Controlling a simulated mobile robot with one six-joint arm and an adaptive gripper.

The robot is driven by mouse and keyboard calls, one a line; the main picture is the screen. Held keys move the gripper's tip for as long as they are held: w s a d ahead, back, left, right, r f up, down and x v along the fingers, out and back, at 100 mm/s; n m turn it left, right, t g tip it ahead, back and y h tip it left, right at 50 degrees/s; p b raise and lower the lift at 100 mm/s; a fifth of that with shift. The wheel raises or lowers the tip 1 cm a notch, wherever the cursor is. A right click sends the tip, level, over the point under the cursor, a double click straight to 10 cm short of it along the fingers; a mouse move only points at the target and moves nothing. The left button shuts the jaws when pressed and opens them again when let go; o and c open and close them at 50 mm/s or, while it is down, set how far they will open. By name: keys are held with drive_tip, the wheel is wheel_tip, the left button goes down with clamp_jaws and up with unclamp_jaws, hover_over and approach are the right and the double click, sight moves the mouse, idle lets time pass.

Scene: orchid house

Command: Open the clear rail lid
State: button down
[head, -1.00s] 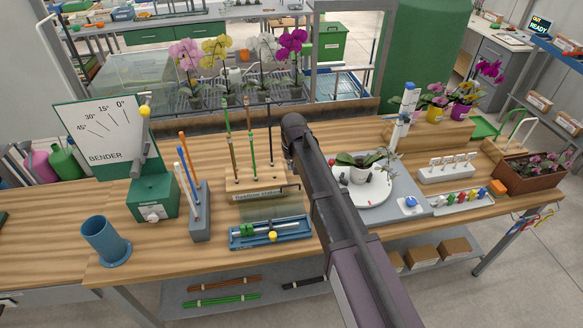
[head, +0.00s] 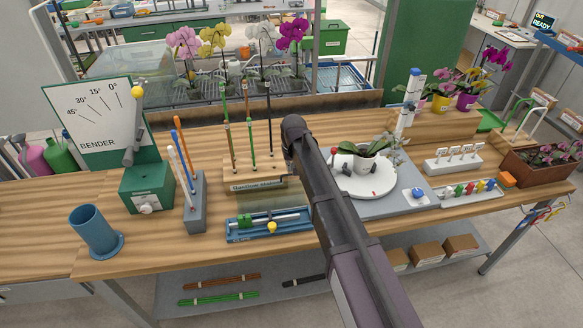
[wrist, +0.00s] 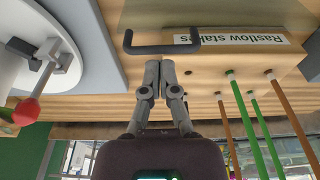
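The blue rail tray (head: 240,238) lies on the bench left of my forearm, with a metal rail, a green piece and a yellow knob (head: 272,227). The head view hides my gripper behind my arm.
Tall stakes rise from the stake block close beside my gripper. A grey holder with coloured rods (head: 195,205), the green bender (head: 147,188) and a blue cup (head: 95,232) stand left. A potted orchid on a white turntable (head: 381,185) is right of my arm.

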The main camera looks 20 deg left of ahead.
drive_tip(key=shift+f+b, duration=0.3)
drive_tip(key=shift+f, duration=0.25)
drive_tip(key=shift+s+d+r+p, duration=0.25)
drive_tip(key=shift+s+d, duration=0.3)
drive_tip(key=shift+s, duration=0.25)
drive_tip(key=shift+s+d+r+p, duration=0.2)
drive_tip(key=shift+s+d, duration=0.3)
drive_tip(key=shift+s, duration=0.3)
